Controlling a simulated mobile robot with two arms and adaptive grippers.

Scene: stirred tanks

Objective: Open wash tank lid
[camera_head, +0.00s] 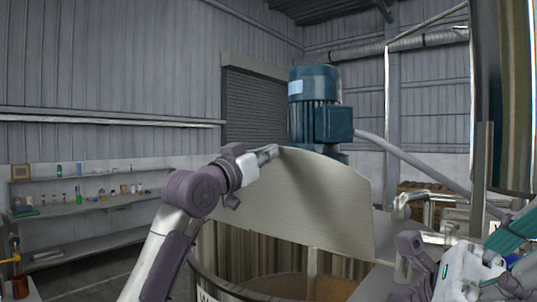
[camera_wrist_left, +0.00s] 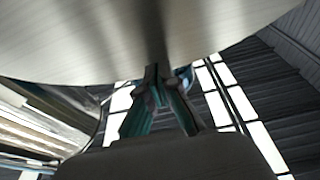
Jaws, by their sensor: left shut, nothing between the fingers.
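The wash tank lid (camera_head: 315,205) is a large pale metal plate. It stands raised and steeply tilted over the open tank (camera_head: 209,275), whose inner wall and brownish contents show below it. My left gripper (camera_head: 268,152) is at the lid's upper left edge. In the left wrist view its fingers (camera_wrist_left: 155,88) are closed together with nothing between them, and the lid's underside or face (camera_wrist_left: 90,35) fills the top, close to the fingertips. Contact cannot be told. Part of my right arm with teal parts shows at the lower right; its finger opening is unclear.
A blue motor (camera_head: 316,108) stands behind the lid, with a grey pipe (camera_head: 410,160) running down to the right. Shelves (camera_head: 80,207) with small bottles line the left wall. A tall metal structure (camera_head: 505,95) closes off the right side. The air above the lid's left is clear.

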